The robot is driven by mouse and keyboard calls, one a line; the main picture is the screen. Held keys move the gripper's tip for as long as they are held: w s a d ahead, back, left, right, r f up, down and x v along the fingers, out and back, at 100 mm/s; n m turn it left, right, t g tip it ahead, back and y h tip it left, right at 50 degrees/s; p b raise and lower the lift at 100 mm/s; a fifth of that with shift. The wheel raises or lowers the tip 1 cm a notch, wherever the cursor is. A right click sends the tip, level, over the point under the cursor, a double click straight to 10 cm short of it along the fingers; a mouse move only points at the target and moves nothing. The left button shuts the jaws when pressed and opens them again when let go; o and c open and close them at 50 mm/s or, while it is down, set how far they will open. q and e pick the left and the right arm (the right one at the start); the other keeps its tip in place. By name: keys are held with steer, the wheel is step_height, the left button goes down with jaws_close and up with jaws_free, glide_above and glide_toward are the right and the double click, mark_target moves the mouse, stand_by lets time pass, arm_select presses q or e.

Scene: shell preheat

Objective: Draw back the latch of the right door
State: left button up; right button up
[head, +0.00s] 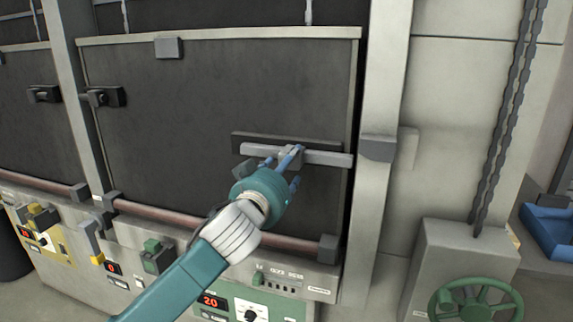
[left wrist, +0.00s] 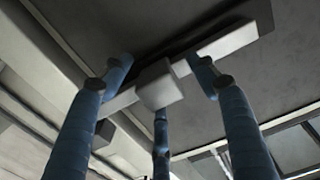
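The dark right door (head: 190,100) fills the middle of the head view. Its latch is a light grey sliding bar (head: 328,158) on a dark backing plate (head: 250,137), low on the door's right side. The bar's right end lies by the door's right edge, close to a grey bracket (head: 378,149) on the frame post, with a small gap showing. My left gripper (head: 285,168) is at the bar's block-shaped knob. In the left wrist view the knob (left wrist: 160,86) sits among three spread blue fingers, with gaps showing at both sides. My right gripper is out of view.
A reddish rail (head: 210,228) runs across below the door, above control panels with a red display (head: 213,302). A green handwheel (head: 474,302) and hanging chains (head: 507,110) are at the right. A blue bin (head: 548,232) stands at the far right.

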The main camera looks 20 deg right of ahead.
arm_select(q)
steer(key=shift+d+r, duration=0.1)
steer(key=shift+r, duration=0.05)
steer(key=v, duration=1.2)
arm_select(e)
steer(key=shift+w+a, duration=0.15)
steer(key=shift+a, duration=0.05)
